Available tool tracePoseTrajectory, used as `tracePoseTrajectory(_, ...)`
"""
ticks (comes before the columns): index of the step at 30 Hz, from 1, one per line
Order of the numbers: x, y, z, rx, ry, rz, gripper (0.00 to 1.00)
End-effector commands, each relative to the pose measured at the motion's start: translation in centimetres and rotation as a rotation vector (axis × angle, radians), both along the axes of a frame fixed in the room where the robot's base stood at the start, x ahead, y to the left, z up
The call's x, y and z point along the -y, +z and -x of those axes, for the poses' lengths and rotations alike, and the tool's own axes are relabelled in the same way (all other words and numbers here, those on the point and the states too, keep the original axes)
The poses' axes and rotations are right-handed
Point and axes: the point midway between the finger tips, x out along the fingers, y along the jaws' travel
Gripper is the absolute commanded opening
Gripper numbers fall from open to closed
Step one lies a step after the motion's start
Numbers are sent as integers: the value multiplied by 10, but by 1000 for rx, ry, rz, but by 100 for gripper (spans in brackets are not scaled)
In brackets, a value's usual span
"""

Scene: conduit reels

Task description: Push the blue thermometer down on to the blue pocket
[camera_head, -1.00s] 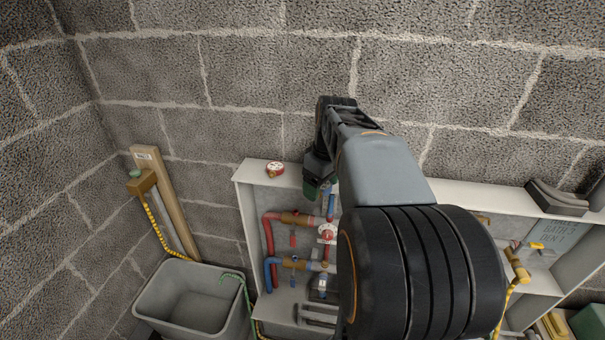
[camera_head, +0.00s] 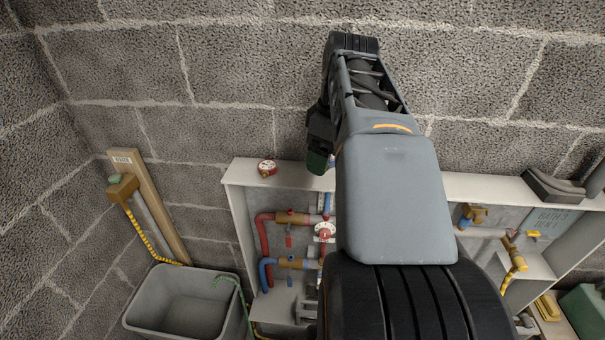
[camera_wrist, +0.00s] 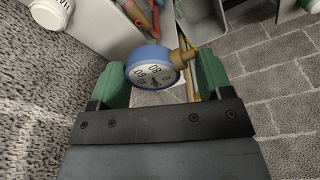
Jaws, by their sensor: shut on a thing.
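The blue thermometer (camera_wrist: 153,64) has a blue rim, a pale dial and a brass stem pointing right and up in the wrist view. My gripper (camera_wrist: 158,80) is shut on it, with green fingers on either side. In the head view my gripper (camera_head: 318,160) is at the top edge of the open wall cabinet, and the thermometer is hidden there. A blue pipe (camera_head: 265,274) runs into a brass fitting (camera_head: 297,263) inside the cabinet. I cannot make out the blue pocket for certain; my arm covers part of the cabinet.
A red-rimmed gauge (camera_head: 267,168) lies on the cabinet top (camera_head: 290,174). A red pipe (camera_head: 264,236) and red round handle (camera_head: 324,231) are inside. A grey bin (camera_head: 185,302) stands below left. Dark block wall is behind.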

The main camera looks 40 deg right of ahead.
Motion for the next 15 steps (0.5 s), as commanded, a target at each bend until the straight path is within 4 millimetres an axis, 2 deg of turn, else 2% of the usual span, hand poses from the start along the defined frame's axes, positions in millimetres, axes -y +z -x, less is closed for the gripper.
tracePoseTrajectory(10,25,-34,-76,-6,6,-4,50)
tracePoseTrajectory(15,34,-63,-100,-6,6,-3,50)
